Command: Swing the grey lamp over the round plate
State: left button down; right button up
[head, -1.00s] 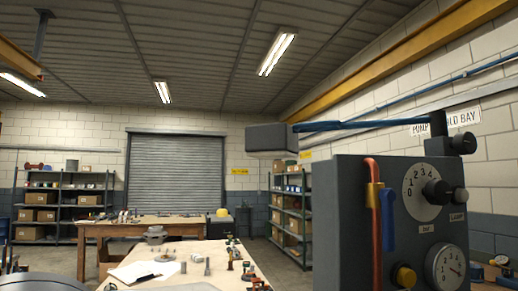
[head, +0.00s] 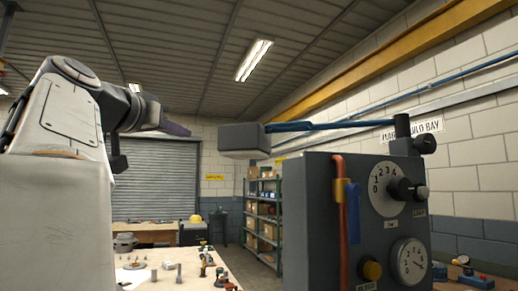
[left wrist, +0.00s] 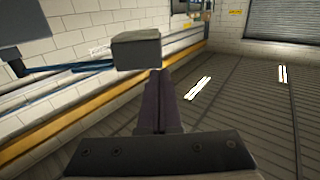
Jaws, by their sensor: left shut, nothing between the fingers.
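The grey lamp (head: 240,141) is a box-shaped head on a thin blue arm (head: 325,126). The arm runs to a dark post (head: 403,128) above a dark casing. My left gripper (head: 180,130) is in the air left of the lamp head in the head view, with a visible gap between them. In the left wrist view, its dark fingers (left wrist: 158,95) are together and empty, pointing toward the lamp head (left wrist: 136,48). I cannot make out a round plate for sure. My right gripper is not in view.
The dark casing (head: 330,240) carries numbered dials (head: 383,190), a red pipe (head: 340,215) and a blue lever (head: 353,210). A workbench (head: 160,278) with small parts is left of it. A shelf rack (head: 265,215) stands behind.

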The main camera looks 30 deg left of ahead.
pick_arm(q)
jog(key=p, duration=0.6)
send_near(218, 144)
jog(key=w, duration=0.3)
jog(key=w+a, duration=0.1)
jog(key=w, duration=0.1)
jog(key=shift+w+r, duration=0.15)
jog(key=shift+w+a+p, duration=0.1)
jog(key=shift+w+p, duration=0.25)
jog(key=shift+w, duration=0.35)
jog(key=shift+w, duration=0.15)
